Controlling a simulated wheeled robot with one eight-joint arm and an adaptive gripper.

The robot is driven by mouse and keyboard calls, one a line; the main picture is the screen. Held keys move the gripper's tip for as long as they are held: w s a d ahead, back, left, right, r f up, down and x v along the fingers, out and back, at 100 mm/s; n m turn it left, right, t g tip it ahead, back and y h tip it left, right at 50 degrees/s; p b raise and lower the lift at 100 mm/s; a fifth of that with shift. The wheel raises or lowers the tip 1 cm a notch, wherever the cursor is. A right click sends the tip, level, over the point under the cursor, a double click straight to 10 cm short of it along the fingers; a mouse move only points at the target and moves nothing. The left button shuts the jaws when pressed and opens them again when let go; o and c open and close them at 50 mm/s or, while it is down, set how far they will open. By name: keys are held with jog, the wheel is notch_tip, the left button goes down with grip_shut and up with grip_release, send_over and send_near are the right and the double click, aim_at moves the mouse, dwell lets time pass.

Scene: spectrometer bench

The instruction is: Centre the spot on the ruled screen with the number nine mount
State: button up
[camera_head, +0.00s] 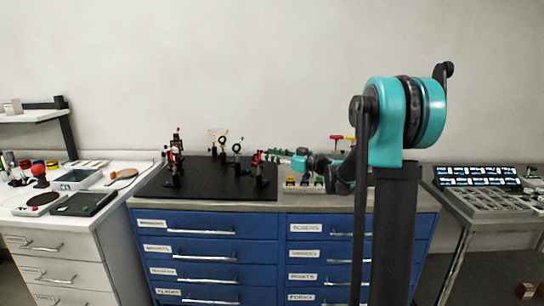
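Several small optical mounts stand on the black breadboard (205,186) on the blue bench. A tall black and red mount (176,158) is at its left, and dark ring-shaped mounts (237,148) are near its back middle. A small pale panel (214,136) behind them may be the ruled screen; its ruling and any spot are too small to make out. My gripper (268,156) reaches in from the right, beside a red-topped mount (257,158) at the board's right. I cannot tell whether they touch or whether the fingers are open. No mount number is legible.
Small coloured items (304,181) sit on a pale tray right of the breadboard, with red-handled tools (343,138) behind. A white side bench (85,209) at left holds trays and a red ball. A trolley (488,202) with a lit panel stands right. The breadboard's front is clear.

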grip_shut()
dwell(0.4)
jog(key=m, duration=0.4)
jog(key=shift+m, duration=0.4)
jog(key=m, duration=0.4)
jog(key=shift+m, duration=0.4)
grip_release()
